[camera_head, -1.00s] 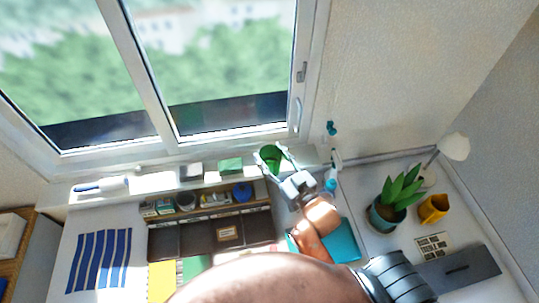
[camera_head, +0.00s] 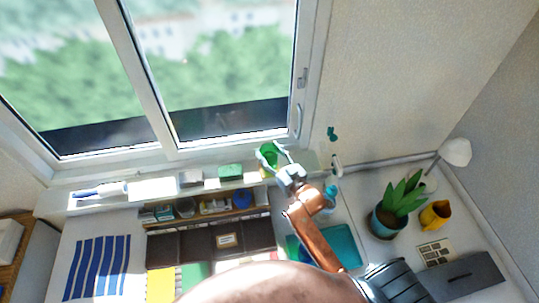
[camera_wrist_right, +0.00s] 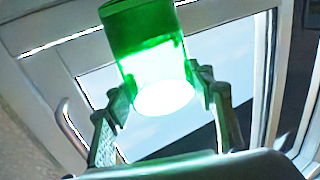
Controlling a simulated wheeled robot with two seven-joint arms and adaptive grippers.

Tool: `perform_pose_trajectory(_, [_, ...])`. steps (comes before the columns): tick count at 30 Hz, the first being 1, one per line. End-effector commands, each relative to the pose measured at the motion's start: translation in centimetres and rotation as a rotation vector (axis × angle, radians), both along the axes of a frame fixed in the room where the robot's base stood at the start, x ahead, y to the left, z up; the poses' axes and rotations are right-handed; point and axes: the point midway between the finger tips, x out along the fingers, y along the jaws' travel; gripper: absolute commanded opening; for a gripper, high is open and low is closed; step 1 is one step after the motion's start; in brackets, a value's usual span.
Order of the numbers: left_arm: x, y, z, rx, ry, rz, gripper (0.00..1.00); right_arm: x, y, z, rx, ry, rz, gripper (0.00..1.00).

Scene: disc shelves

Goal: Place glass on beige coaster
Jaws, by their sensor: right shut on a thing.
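A green see-through glass (camera_head: 268,157) is held over the windowsill in front of the right window pane. My right gripper (camera_head: 272,152) is shut on it, with one finger on each side. In the right wrist view the glass (camera_wrist_right: 145,30) stands between the fingers of the gripper (camera_wrist_right: 162,88), its lower part washed out by bright light. I cannot clearly make out a beige coaster; the sill under the glass is partly hidden by the glass and gripper. My left gripper is not in view.
A potted plant (camera_head: 398,195) and a yellow mug (camera_head: 434,214) stand on the right.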

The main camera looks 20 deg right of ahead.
Motion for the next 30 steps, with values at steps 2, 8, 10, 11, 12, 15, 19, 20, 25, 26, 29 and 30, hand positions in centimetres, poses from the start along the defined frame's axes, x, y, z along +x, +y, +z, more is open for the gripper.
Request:
perform_pose_trajectory(2, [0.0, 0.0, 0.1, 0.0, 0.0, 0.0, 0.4, 0.0, 0.0, -0.9, 0.0, -0.001, 0.0, 0.0])
perform_pose_trajectory(8, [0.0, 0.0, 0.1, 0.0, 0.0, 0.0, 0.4, 0.0, 0.0, -1.4, 0.001, -0.004, 0.0, 0.0])
perform_pose_trajectory(10, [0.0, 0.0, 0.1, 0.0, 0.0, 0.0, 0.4, 0.0, 0.0, -1.4, 0.001, -0.004, 0.0, 0.0])
perform_pose_trajectory(11, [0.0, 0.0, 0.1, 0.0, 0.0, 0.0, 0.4, 0.0, 0.0, -1.4, 0.001, -0.004, 0.0, 0.0])
perform_pose_trajectory(12, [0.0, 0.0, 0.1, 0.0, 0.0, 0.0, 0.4, 0.0, 0.0, -1.4, 0.001, -0.004, 0.0, 0.0])
perform_pose_trajectory(15, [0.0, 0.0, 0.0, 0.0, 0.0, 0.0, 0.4, 0.0, 0.0, -1.7, 0.0, -0.003, 0.0, 0.0])
perform_pose_trajectory(19, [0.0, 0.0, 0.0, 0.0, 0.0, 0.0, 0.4, -0.1, 0.0, -1.8, 0.0, 0.0, 0.0, 0.56])
perform_pose_trajectory(20, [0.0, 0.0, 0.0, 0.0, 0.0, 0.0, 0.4, -0.1, 0.0, -1.8, 0.0, 0.0, 0.0, 0.58])
perform_pose_trajectory(25, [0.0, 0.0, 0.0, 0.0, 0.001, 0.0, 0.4, -0.1, 0.0, -1.8, 0.0, 0.0, 0.0, 0.67])
perform_pose_trajectory(26, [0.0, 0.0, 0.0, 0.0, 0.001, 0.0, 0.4, -0.1, 0.0, -1.8, 0.0, 0.0, 0.0, 0.67])
perform_pose_trajectory(29, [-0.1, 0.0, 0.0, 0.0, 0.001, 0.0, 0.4, -0.1, 0.0, -1.8, 0.0, 0.0, 0.0, 0.67])
perform_pose_trajectory(30, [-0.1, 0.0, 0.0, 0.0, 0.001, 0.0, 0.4, -0.1, 0.0, -1.8, 0.0, 0.0, 0.0, 0.67])
